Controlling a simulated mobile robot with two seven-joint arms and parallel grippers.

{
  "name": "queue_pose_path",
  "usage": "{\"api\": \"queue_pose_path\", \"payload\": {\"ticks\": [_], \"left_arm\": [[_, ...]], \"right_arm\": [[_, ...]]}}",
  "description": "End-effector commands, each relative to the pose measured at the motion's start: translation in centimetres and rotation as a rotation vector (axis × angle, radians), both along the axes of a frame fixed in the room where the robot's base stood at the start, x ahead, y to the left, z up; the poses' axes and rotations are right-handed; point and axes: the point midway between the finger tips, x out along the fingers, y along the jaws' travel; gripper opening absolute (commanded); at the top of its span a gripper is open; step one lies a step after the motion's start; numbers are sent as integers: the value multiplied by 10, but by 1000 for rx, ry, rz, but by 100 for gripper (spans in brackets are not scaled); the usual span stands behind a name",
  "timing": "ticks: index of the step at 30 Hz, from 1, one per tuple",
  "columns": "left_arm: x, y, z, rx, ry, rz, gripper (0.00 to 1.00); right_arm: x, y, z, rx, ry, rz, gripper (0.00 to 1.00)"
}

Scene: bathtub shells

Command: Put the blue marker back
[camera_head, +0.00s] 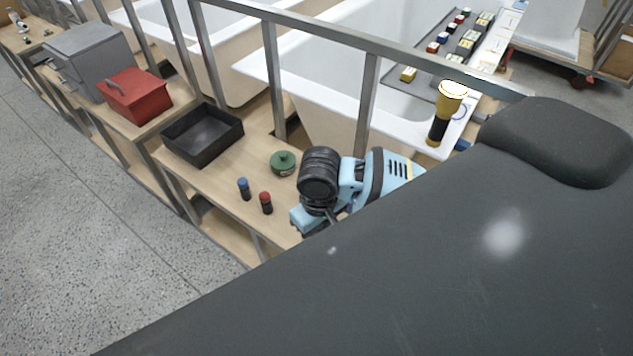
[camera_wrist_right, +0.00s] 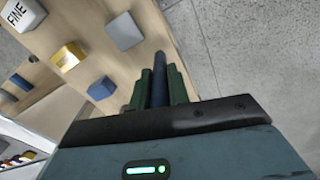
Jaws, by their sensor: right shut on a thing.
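In the right wrist view, my right gripper (camera_wrist_right: 158,86) has its dark green fingers shut on a slim dark blue cylinder, the blue marker (camera_wrist_right: 160,68). The marker points away from the gripper, over the edge of a wooden surface (camera_wrist_right: 147,30). Its lower end is hidden between the fingers. In the head view, a small dark cylinder with a blue top (camera_head: 244,188) and one with a red top (camera_head: 265,202) stand upright on the wooden bench (camera_head: 228,208). My right gripper does not show in the head view, and my left gripper is in neither view.
The bench also holds a black tray (camera_head: 203,134), a green round container (camera_head: 283,162) and a light-blue power tool (camera_head: 384,178). A yellow-black flashlight (camera_head: 440,120) stands on a white tub. Metal posts rise behind. Several blocks, one grey (camera_wrist_right: 124,31), lie near the held marker.

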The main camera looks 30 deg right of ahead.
Motion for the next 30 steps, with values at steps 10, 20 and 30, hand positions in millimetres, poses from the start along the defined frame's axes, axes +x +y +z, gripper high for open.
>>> {"api": "queue_pose_path", "payload": {"ticks": [10, 20, 30], "left_arm": [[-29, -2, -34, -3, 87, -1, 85], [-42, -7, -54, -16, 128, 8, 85], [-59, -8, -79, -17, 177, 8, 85]], "right_arm": [[44, -21, -19, -1, 9, 600, 0], [90, -44, -23, -2, 6, 1192, 0], [138, -71, -16, -2, 6, 1782, 0]]}}
